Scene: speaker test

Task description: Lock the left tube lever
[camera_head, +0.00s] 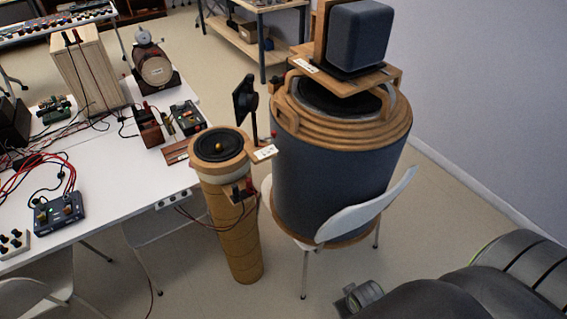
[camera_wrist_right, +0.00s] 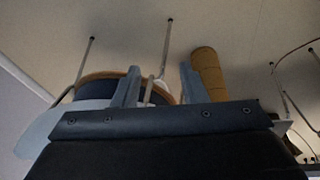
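The left tube (camera_head: 232,225) is a slim tan cylinder standing on the floor, with a black speaker cone (camera_head: 218,146) in its top. A small reddish-tipped part (camera_head: 274,134) shows beside its rim; I cannot tell whether it is the lever or its position. A dark terminal block (camera_head: 238,191) sits on the tube's side. In the right wrist view the tube (camera_wrist_right: 208,75) lies beyond my right gripper (camera_wrist_right: 160,67), whose two fingers are apart and hold nothing. The gripper is clear of the tube. My left gripper is in neither view.
A large blue drum (camera_head: 325,190) with wooden rings stands right of the tube, carrying a grey speaker box (camera_head: 358,38). A white chair (camera_head: 372,208) stands before it. A white table (camera_head: 115,190) with electronics and cables is at left. Floor in front of the tube is open.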

